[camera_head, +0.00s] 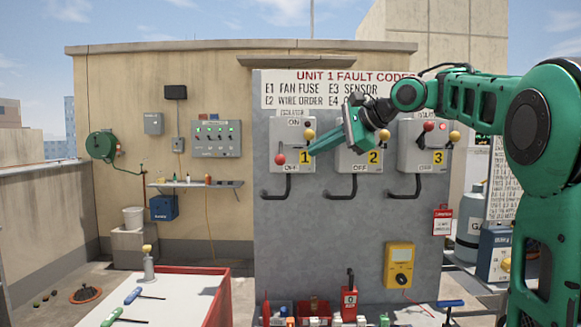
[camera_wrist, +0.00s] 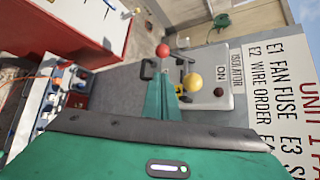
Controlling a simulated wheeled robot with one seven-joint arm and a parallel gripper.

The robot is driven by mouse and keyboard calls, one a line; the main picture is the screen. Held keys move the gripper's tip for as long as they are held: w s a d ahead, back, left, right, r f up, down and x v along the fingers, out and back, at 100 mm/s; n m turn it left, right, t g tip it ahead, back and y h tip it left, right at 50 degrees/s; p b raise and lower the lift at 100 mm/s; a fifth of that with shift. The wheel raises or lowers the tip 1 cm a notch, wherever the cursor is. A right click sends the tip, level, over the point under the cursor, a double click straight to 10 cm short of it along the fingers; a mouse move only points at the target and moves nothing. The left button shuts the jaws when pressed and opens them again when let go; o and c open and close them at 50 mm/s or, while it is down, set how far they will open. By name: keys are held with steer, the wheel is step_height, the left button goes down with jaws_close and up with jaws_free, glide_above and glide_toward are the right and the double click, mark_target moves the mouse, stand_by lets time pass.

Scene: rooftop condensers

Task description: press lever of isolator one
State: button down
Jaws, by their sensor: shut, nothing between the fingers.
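Isolator one (camera_head: 292,146) is a grey wall box with a yellow "1" label, ON at its top and OFF at its bottom. A red ball knob (camera_head: 280,158) sits at its lower left, near OFF. A yellow ball knob (camera_head: 309,134) sits at its upper right. My gripper (camera_head: 316,160) is shut and empty, its green fingers pointing toward the box's right edge. A gap to the box cannot be judged.
Isolator two (camera_head: 345,160), partly covered by my gripper, and isolator three (camera_head: 424,150) stand to the right on the same grey panel (camera_head: 330,230). Black bent pipes run below each box. A yellow meter (camera_head: 399,266) hangs lower down. A white-topped red bench (camera_head: 165,295) is at front left.

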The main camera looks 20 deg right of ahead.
mark_target(280, 154)
steer(key=shift+w, duration=0.1)
steer(key=x, duration=1)
steer(key=shift+s+a+r, duration=0.15)
steer(key=shift+s+r, duration=0.2)
steer(key=shift+r, duration=0.1)
stand_by(0.4)
steer(key=shift+s+a+r, duration=0.15)
steer(key=shift+s+r, duration=0.15)
steer(key=shift+r, duration=0.45)
steer(key=shift+s+a+r, duration=0.15)
steer(key=shift+s+r, duration=0.1)
steer(key=shift+r, duration=0.55)
